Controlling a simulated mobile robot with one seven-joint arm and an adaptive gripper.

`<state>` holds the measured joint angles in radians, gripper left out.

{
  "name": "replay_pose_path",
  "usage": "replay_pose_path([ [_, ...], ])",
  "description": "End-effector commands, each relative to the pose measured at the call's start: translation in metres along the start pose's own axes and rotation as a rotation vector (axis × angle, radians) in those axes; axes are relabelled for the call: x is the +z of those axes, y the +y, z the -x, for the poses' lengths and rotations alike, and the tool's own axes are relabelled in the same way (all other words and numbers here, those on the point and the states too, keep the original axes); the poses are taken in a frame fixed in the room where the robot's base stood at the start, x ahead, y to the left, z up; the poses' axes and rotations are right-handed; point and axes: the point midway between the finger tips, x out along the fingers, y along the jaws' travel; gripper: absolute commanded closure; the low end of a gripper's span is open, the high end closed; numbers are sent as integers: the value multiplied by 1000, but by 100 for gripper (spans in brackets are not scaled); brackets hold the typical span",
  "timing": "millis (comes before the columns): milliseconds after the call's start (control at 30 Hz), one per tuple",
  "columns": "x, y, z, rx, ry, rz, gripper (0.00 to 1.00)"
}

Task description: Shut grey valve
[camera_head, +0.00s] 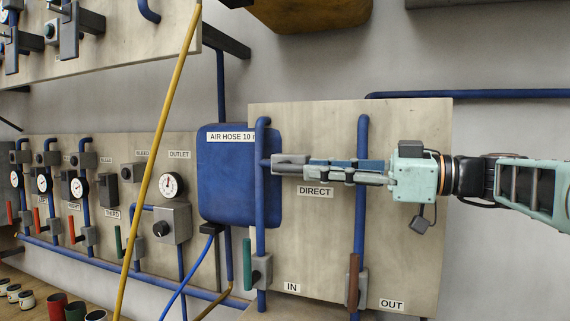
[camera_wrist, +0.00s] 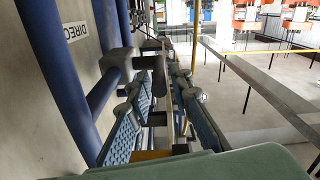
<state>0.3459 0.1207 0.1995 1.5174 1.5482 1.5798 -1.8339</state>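The grey valve (camera_head: 289,160) sits on the blue pipework above the DIRECT label (camera_head: 315,191), on the right-hand wooden panel. In the wrist view its grey body (camera_wrist: 118,63) is beside the blue pipes, with a dark grey handle (camera_wrist: 152,62) in front of the fingers. My gripper (camera_head: 312,168) comes in from the right, its fingers running level along the panel and reaching the valve. In the wrist view the two blue-padded fingers of my gripper (camera_wrist: 163,92) lie on either side of a narrow grey bar. I cannot tell whether they touch it.
A green handle (camera_head: 247,250) by IN and a brown handle (camera_head: 354,280) by OUT stand below. Open floor (camera_wrist: 255,120) shows right in the wrist view.

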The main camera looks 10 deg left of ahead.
Motion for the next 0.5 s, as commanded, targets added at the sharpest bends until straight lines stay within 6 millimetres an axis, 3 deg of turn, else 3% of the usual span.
replay_pose_path([
  [200,-2,-1,-43,-3,0,-2,81],
  [500,0,0,-70,1,-2,-2,81],
])
